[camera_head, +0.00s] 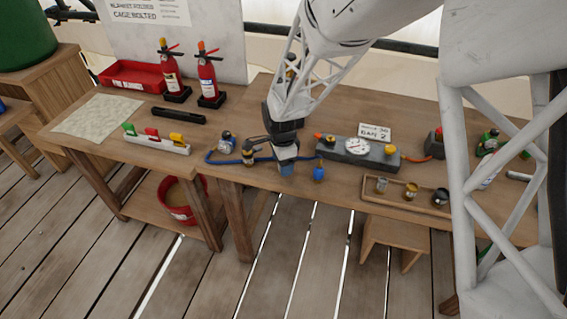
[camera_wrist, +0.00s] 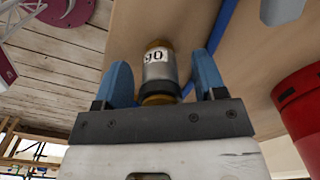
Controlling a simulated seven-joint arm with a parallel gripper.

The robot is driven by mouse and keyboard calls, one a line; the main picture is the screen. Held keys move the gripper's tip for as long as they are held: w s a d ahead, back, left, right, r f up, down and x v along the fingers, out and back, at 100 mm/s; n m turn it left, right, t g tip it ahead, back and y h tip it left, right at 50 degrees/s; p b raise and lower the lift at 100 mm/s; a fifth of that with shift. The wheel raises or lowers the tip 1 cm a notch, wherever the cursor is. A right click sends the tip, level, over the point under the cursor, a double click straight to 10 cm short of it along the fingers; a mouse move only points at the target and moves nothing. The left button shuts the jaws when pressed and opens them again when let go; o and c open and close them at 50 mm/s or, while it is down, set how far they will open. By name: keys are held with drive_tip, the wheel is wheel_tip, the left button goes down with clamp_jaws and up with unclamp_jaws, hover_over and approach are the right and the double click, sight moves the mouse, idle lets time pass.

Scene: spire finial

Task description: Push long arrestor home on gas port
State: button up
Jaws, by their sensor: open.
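My gripper (camera_wrist: 161,62) has its two blue fingers apart in the wrist view. A silver cylinder (camera_wrist: 158,66) with brass-coloured ends and a white label stands between them, with a gap on each side. I cannot tell whether it is the long arrestor, or what it is seated on. In the head view my gripper (camera_head: 287,164) is low at the table's front edge, left of a grey block with a dial gauge (camera_head: 357,147). The gripper hides the cylinder there. I cannot pick out the gas port for certain.
Fittings with a blue hose (camera_head: 226,143) lie just left of my gripper, and a small blue piece (camera_head: 319,173) to its right. A shallow wooden tray (camera_head: 372,201) holds small cups. Two red extinguishers (camera_head: 207,76) stand at the back left. A red bucket (camera_head: 181,212) is below.

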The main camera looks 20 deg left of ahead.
idle(0.4)
drive_tip(key=c, duration=0.9)
drive_tip(key=shift+c, duration=0.3)
drive_tip(key=shift+r, duration=0.1)
drive_tip(key=shift+r, duration=0.7)
wheel_tip(320, 180, up, 2)
drive_tip(key=shift+r, duration=0.15)
drive_tip(key=s+d+r, duration=0.1)
drive_tip(key=s+d, duration=0.7)
drive_tip(key=s, duration=0.5)
drive_tip(key=shift+s+d, duration=0.2)
drive_tip(key=shift+d, duration=0.15)
drive_tip(key=shift+r, duration=0.1)
